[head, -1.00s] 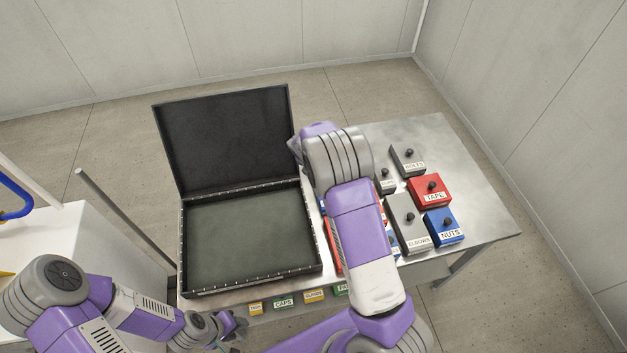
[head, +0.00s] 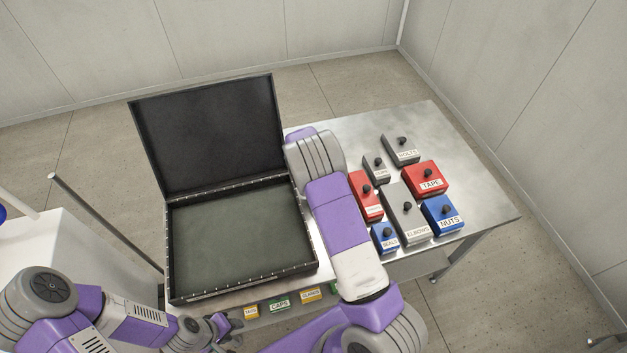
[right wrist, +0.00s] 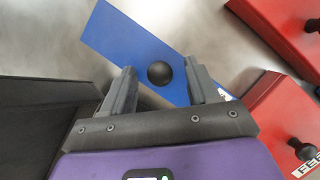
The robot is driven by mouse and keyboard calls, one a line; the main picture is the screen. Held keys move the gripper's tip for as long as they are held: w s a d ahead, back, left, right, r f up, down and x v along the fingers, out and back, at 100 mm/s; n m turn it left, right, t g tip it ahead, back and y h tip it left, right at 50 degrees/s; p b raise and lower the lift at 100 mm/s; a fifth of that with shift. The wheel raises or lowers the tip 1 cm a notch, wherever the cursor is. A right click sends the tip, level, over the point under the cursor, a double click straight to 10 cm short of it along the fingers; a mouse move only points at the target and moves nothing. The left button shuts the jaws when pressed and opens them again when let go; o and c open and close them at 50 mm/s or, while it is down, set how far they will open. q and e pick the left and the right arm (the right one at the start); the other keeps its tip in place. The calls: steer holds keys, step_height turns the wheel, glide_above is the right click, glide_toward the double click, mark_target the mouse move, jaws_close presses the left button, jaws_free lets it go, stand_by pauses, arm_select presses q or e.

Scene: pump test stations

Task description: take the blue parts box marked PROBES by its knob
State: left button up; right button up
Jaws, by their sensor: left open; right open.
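A blue box (right wrist: 133,46) with a round black knob (right wrist: 159,73) lies below my right gripper (right wrist: 160,70) in the right wrist view. The open fingers stand on either side of the knob, apart from it. Only a scrap of the box's white label shows by the right finger, so its word cannot be read. In the head view my right arm hides this box and the right gripper.
An open black case (head: 240,232) stands left of my right arm. Right of the arm are a small blue box (head: 384,239), a red box (head: 367,197), grey ELBOWS (head: 405,213), red TAPE (head: 426,176) and blue NUTS (head: 441,214).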

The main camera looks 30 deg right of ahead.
steer(key=shift+f, duration=0.1)
jaws_close()
stand_by(0.3)
